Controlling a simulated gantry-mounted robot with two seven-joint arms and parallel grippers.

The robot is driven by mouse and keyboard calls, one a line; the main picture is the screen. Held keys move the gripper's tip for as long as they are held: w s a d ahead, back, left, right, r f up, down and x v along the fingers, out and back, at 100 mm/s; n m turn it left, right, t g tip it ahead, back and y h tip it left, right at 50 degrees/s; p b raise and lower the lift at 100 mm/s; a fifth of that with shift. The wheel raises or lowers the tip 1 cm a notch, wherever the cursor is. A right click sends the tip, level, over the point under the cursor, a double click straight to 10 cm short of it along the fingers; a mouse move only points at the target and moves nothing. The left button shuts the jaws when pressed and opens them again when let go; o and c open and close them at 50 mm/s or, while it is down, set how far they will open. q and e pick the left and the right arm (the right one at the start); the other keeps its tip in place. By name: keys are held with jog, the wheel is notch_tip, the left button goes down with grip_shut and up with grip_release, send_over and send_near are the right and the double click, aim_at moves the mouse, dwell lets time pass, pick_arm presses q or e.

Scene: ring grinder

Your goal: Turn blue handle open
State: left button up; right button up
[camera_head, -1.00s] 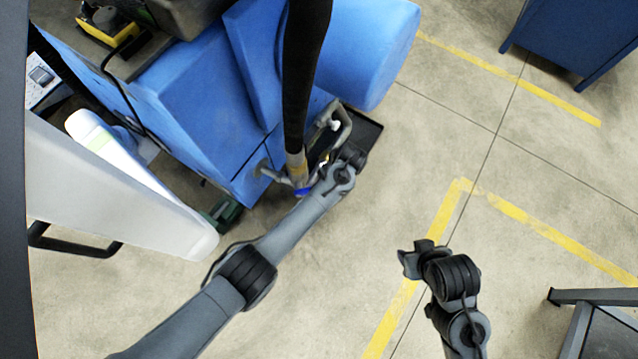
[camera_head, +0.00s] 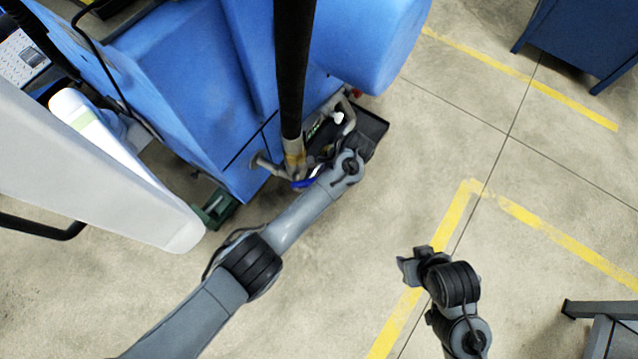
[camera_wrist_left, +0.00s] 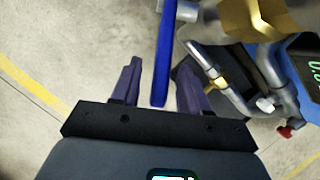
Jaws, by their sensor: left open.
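The blue handle (camera_wrist_left: 165,55) is a long thin blue lever in the left wrist view, and a small part of it also shows in the head view (camera_head: 303,183) below the pipe fitting. My left gripper (camera_wrist_left: 160,64) is open, with one dark finger on each side of the handle. The handle reaches down between the fingers, with a visible gap on both sides. In the head view my left wrist hides most of that gripper. My right gripper (camera_head: 408,267) hangs over bare floor, far from the handle; its finger opening is too unclear to judge.
A thick black hose (camera_head: 293,75) drops to the fitting beside the handle. The large blue machine (camera_head: 190,90) stands behind it, with metal pipes (camera_head: 338,112) and a black tray (camera_head: 370,124) close by. A grey-white panel (camera_head: 85,170) is at left.

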pick_arm(q)
jog(key=shift+b+x, duration=0.9)
jog(key=shift+x, duration=1.25)
jog(key=shift+w+r, duration=0.1)
jog(key=shift+c, duration=0.4)
grip_shut()
